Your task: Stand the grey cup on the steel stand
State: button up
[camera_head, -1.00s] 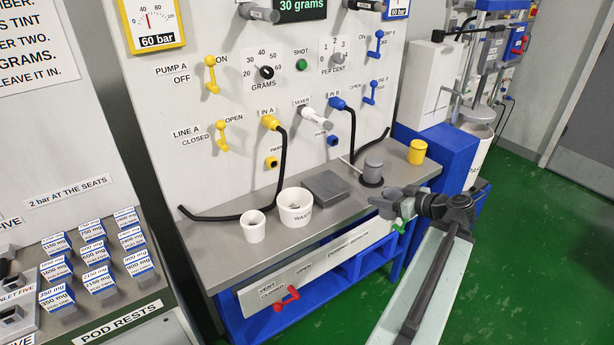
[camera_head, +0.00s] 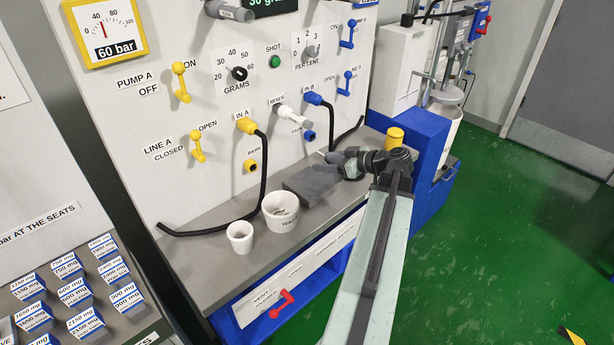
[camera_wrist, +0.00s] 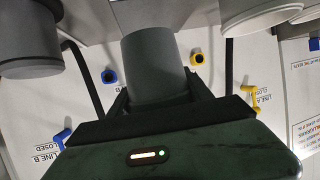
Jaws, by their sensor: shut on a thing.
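The grey cup (camera_wrist: 155,62) is a plain grey cylinder between the two dark fingers of my gripper (camera_wrist: 156,88) in the wrist view, and the gripper is shut on it. The cup is small and partly hidden by the gripper there. I cannot tell whether its underside touches anything.
A white cup (camera_head: 240,237) and a wider labelled white cup (camera_head: 281,210) stand left of the block. A yellow cup (camera_head: 394,138) stands at the right. A dark round thing (camera_wrist: 28,45) is beside the held cup. Hoses and the panel are behind.

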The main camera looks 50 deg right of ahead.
jog(key=w+a+r+n+y+p, duration=0.25)
jog(key=w+r, duration=0.25)
jog(key=w, duration=0.3)
jog(key=b, duration=1)
send_over(302, 181)
jog(key=shift+m+g+h, duration=0.25)
jog(key=shift+m+g, duration=0.05)
jog(key=shift+m, duration=0.05)
notch_tip(302, 181, down, 11)
jog(key=shift+d+r, duration=0.1)
jog(key=shift+r, duration=0.35)
jog(key=shift+f, duration=0.25)
jog(key=o, duration=1.4)
jog(key=shift+r, duration=0.1)
jog(key=shift+c, duration=0.2)
